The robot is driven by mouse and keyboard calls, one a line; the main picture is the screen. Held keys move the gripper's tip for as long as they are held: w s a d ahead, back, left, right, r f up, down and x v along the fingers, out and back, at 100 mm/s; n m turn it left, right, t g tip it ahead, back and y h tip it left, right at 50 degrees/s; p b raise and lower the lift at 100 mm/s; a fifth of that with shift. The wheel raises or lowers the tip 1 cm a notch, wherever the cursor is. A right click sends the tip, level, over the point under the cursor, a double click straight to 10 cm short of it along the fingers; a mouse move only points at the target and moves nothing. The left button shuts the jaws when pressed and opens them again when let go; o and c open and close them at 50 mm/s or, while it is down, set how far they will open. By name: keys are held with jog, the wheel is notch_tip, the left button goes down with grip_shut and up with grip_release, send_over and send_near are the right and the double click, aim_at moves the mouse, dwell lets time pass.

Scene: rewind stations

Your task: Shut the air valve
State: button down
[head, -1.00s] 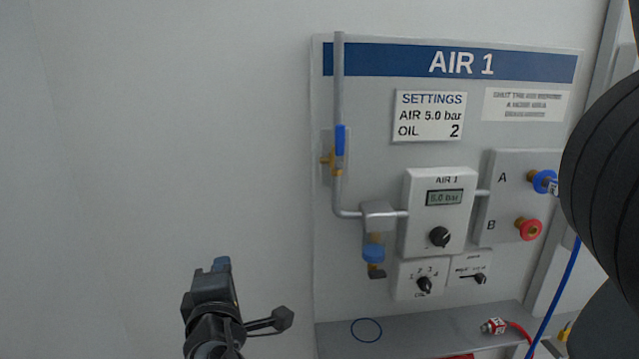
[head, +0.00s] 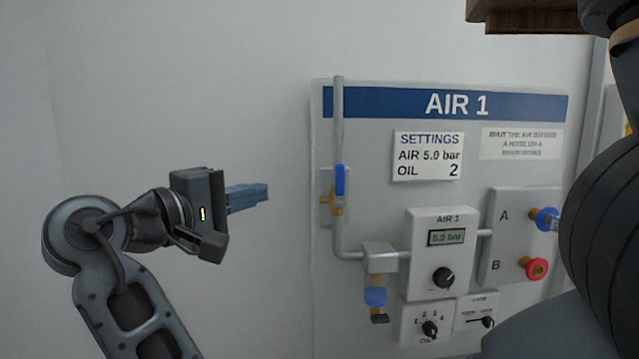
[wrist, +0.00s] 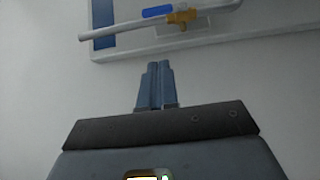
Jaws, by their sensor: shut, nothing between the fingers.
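The air valve has a blue lever handle (head: 340,180) and a brass body (head: 331,204). It sits on the grey vertical pipe at the left edge of the AIR 1 panel. The handle stands upright, in line with the pipe. In the wrist view the blue handle (wrist: 158,11) and brass body (wrist: 183,16) show near the top, ahead of the fingers. My gripper (head: 264,192) is left of the valve, pointing right, with a gap between fingertips and handle. Its blue fingers (wrist: 157,68) are together and empty.
The panel (head: 400,225) carries a gauge box (head: 437,270) reading 5.0 bar, an oil dial (head: 430,328), and ports A (head: 543,218) and B (head: 535,268). A blue-bowled filter (head: 375,297) hangs under the pipe. The wall left of the panel is clear.

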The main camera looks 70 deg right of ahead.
jog(key=p, duration=0.2)
send_near(340, 188)
jog(key=w+d+r, duration=0.2)
jog(key=w+d, duration=0.1)
jog(key=d, duration=0.1)
jog(key=shift+s+d+f, duration=0.1)
jog(key=shift+s+d, duration=0.3)
jog(key=shift+s, duration=0.25)
jog(key=shift+s+d+f, duration=0.1)
jog(key=shift+s+d, duration=0.3)
jog(key=shift+s, duration=0.3)
jog(key=shift+s+d+f, duration=0.1)
jog(key=shift+s+d, duration=0.3)
jog(key=shift+s, duration=0.25)
jog(key=shift+w+r+p, duration=0.1)
jog(key=shift+r+p, duration=0.05)
jog(key=shift+p, duration=0.15)
